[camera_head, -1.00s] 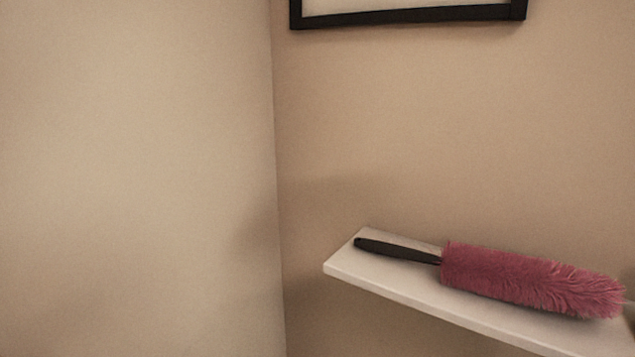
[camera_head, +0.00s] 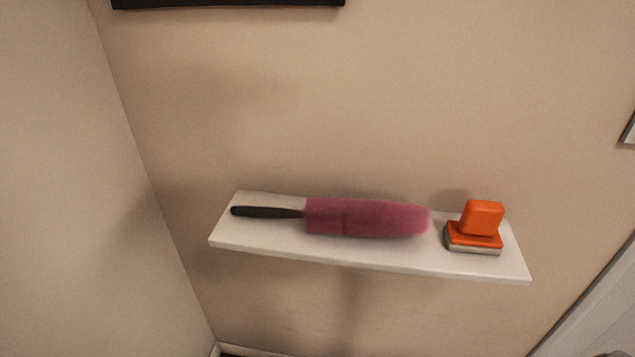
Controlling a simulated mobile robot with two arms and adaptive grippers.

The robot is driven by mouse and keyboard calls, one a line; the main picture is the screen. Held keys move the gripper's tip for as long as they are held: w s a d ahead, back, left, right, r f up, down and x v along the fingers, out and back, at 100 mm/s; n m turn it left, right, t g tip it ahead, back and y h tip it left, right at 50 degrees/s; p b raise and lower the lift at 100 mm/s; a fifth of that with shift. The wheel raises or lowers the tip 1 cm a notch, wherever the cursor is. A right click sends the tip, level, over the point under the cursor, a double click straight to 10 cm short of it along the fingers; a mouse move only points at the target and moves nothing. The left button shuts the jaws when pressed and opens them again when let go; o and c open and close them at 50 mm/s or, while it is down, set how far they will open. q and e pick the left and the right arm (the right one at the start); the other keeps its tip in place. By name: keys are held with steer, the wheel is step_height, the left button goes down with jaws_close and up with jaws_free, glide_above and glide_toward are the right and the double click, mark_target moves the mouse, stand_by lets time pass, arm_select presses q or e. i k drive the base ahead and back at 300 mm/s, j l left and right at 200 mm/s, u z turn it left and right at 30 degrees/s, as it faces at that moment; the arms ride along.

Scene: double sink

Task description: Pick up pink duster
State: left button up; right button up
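The pink duster (camera_head: 367,217) lies flat on a white wall shelf (camera_head: 300,246) in the middle of the head view. Its fluffy pink head lies toward the right and its black handle (camera_head: 267,212) points left, near the shelf's left end. Nothing covers the duster. Neither of my grippers shows in the view.
An orange brush (camera_head: 481,218) with a pale base stands on the shelf's right part, just right of the duster's tip. Walls meet in a corner at left. A black frame (camera_head: 228,3) hangs above. A white door or panel (camera_head: 597,310) shows at lower right.

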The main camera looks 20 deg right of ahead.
mark_target(369, 218)
steer(key=u, duration=1.2)
steer(key=k+l, duration=0.2)
steer(key=k, duration=0.25)
steer(key=k+l, duration=0.15)
steer(key=k, duration=0.35)
steer(key=k+l, duration=0.2)
steer(key=k, duration=0.25)
